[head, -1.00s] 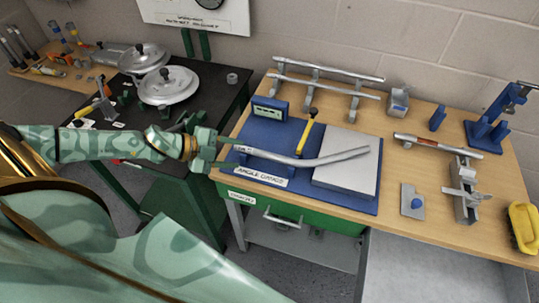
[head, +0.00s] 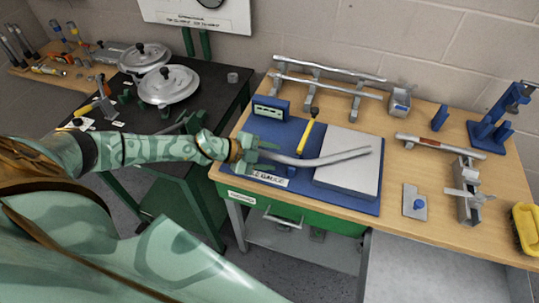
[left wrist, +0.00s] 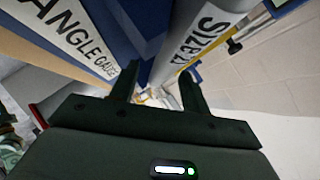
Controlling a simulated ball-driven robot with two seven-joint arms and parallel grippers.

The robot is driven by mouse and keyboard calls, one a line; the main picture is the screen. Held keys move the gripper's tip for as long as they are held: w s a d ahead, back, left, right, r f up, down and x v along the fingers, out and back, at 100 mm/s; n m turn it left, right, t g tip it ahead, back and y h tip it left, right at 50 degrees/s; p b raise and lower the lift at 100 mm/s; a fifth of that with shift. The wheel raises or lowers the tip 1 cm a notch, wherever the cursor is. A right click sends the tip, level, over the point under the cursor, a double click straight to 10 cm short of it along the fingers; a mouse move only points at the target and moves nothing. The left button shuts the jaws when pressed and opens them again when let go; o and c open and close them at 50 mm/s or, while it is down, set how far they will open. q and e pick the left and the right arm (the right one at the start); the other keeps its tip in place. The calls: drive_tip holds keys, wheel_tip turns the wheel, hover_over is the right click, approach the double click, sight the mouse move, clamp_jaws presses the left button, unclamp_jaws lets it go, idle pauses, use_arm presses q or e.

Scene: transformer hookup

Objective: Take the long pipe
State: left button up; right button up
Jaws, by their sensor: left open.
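A long grey bent pipe (head: 325,160) lies over the blue angle gauge board, its right end resting over the light grey plate (head: 345,185). Two long straight pipes (head: 330,85) lie on the rack at the back of the bench. My left gripper (head: 268,152) is open at the left end of the bent pipe, and its fingers overlap that end. In the left wrist view the two dark fingers (left wrist: 158,82) stand apart near the gauge's label (left wrist: 75,35). I cannot tell whether they touch the pipe. My right gripper is not in view.
A yellow-handled tool (head: 304,137) stands just behind the bent pipe. A blue block (head: 270,107) sits at the board's back left. A short pipe (head: 436,144), a vise-like clamp (head: 467,190) and a blue stand (head: 490,132) are on the right. The dark table (head: 215,100) holds lidded pans.

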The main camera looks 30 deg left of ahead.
use_arm(q)
clamp_jaws()
drive_tip(key=shift+r, duration=0.1)
